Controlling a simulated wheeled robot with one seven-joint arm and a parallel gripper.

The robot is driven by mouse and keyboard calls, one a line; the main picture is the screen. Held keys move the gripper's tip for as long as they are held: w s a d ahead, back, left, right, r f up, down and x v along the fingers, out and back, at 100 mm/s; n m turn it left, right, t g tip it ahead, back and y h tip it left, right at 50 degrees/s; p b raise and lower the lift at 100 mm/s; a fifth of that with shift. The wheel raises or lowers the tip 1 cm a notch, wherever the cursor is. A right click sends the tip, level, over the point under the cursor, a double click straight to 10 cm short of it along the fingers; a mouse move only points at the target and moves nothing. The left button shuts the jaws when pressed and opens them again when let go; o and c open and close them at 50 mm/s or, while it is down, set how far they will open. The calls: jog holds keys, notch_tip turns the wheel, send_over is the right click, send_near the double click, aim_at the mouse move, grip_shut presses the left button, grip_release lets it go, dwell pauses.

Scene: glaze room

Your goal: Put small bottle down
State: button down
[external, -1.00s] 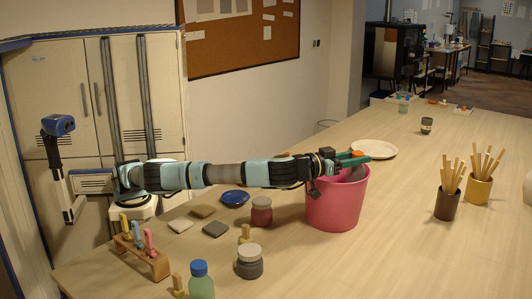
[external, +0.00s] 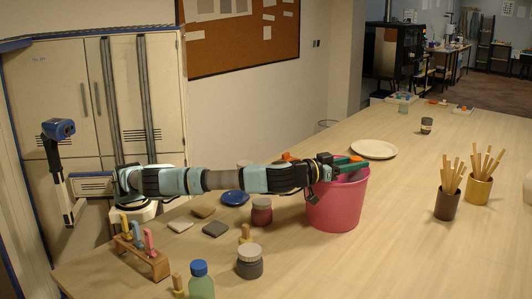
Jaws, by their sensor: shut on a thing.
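My gripper (external: 352,164) is at the end of my outstretched arm, over the open top of a pink bucket (external: 334,207). Its green fingers point to the right, level with the bucket's rim. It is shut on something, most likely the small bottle. Only a dull greyish shape shows below the fingers, against the inside of the bucket, and I cannot make out its outline. Another bottle, green with a blue cap (external: 201,283), stands upright at the front edge of the picture, well apart from my gripper.
A white plate (external: 374,149) lies behind the bucket. A dark red jar (external: 262,212), a grey jar (external: 250,264), a blue dish (external: 234,198) and a wooden tool rack (external: 150,262) stand to the left. Two stick-filled cups (external: 447,205) stand right. The table between is clear.

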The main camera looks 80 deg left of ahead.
jog(key=c, duration=0.5)
grip_release()
jog(key=shift+w+a+f, duration=0.1)
jog(key=shift+a+f, duration=0.05)
jog(key=shift+f, duration=0.3)
jog(key=shift+w+a+f, duration=0.1)
jog(key=shift+f, duration=0.35)
jog(key=shift+r, duration=0.1)
jog(key=v, duration=0.3)
jog(key=r+b+v, duration=0.1)
jog(key=v, duration=0.7)
jog(key=shift+d+r, duration=0.15)
jog(key=shift+r, duration=0.2)
jog(key=shift+s+d+r, duration=0.15)
jog(key=shift+s, duration=0.35)
